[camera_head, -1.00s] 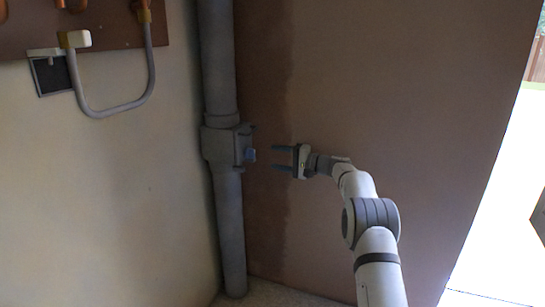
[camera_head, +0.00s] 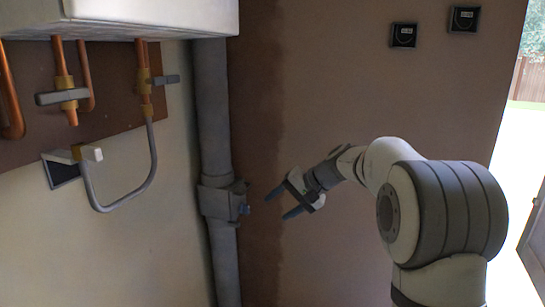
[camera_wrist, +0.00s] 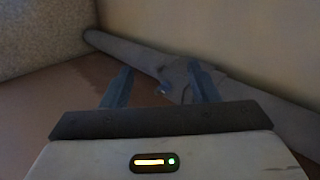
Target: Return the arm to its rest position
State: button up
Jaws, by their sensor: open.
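My gripper (camera_head: 278,202) is open, with nothing between its two blue-grey fingers. In the head view it stands in front of the brown plaster wall, just right of the grey vertical pipe (camera_head: 213,120). My arm reaches in from the right and is bent.
A white boiler-like unit (camera_head: 150,18) hangs at upper left, above copper pipes and valves (camera_head: 62,95). A grey hose (camera_head: 150,165) loops below them. Two small dark wall plates (camera_head: 404,36) sit at upper right. A bright doorway (camera_head: 525,140) opens at far right.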

jog(key=s+d+r+n+h+p, duration=0.1)
jog(key=s+d+r+h+p, duration=0.2)
jog(key=s, duration=0.8)
jog(key=s+d+r+n+h+p, duration=0.1)
jog(key=s+d+p, duration=0.4)
jog(key=s, duration=0.6)
jog(key=s+d+r+h+p, duration=0.4)
jog(key=s+p, duration=0.3)
jog(key=s, duration=0.4)
jog(key=shift+s+d+r+n+g+h, duration=0.2)
jog(key=shift+d+r+n+g+h, duration=0.1)
jog(key=shift+r+n+h, duration=0.1)
jog(key=shift+c, duration=0.4)
